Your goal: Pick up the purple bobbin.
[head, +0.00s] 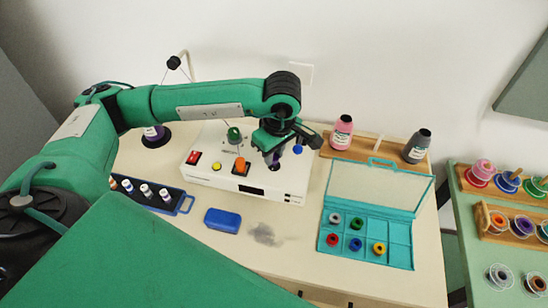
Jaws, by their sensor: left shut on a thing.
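My left gripper (273,157) reaches in over the right part of the white machine (265,188), pointing down. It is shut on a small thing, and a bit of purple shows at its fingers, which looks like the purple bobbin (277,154). The fingers and wrist hide most of it. I cannot tell whether it is clear of the machine's top. My right gripper is not in view.
An open teal case (326,245) with several coloured bobbins lies to the right. A blue box (222,220) and a dark rack of bottles (185,206) are in front and left. A green side table (470,262) holds spools.

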